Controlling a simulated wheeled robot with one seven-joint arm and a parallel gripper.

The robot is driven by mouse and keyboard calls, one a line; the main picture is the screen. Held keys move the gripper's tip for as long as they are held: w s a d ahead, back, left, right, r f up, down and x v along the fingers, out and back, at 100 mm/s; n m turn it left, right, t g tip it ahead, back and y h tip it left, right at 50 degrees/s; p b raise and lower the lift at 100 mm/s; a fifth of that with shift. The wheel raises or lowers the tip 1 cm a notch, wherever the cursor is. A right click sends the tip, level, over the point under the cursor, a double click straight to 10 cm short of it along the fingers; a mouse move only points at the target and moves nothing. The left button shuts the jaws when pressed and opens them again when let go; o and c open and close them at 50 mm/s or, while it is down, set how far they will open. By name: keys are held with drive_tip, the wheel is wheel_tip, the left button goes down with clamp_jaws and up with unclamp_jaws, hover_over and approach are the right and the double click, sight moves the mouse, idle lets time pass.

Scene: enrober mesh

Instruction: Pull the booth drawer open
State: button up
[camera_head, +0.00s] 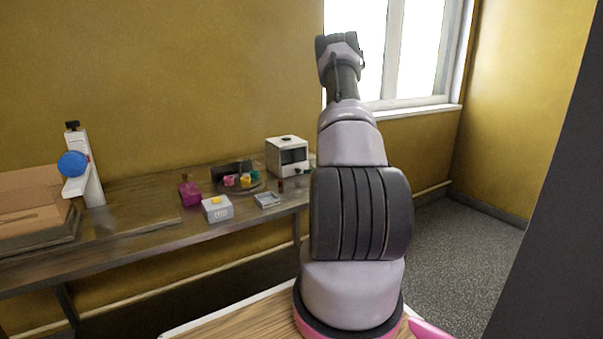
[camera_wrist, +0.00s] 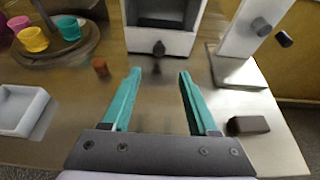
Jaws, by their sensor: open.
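The booth (camera_head: 285,160) is a white box with a dark opening, at the right end of the table in the head view. In the wrist view its white front (camera_wrist: 180,43) is at the top centre, with the dark opening above. A dark round knob (camera_wrist: 158,48) sticks out from the low front panel, and no gap shows around this panel. My gripper (camera_wrist: 160,73) is open and empty, with its teal fingers pointing at the booth. The knob lies just beyond the fingertips, roughly midway between them, apart from both. The gripper itself is hidden in the head view.
A white stand (camera_wrist: 239,70) with dark knobs is right of the booth. A dark block (camera_wrist: 248,125) lies right of my fingers. A small brown piece (camera_wrist: 100,67), a round board (camera_wrist: 45,59) with coloured cups and a white tray (camera_wrist: 42,103) lie left.

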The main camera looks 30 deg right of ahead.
sight(299, 171)
drive_tip(key=x, duration=1)
drive_tip(key=shift+w, duration=0.1)
drive_tip(key=shift+a, duration=0.1)
clamp_jaws()
idle(1.0)
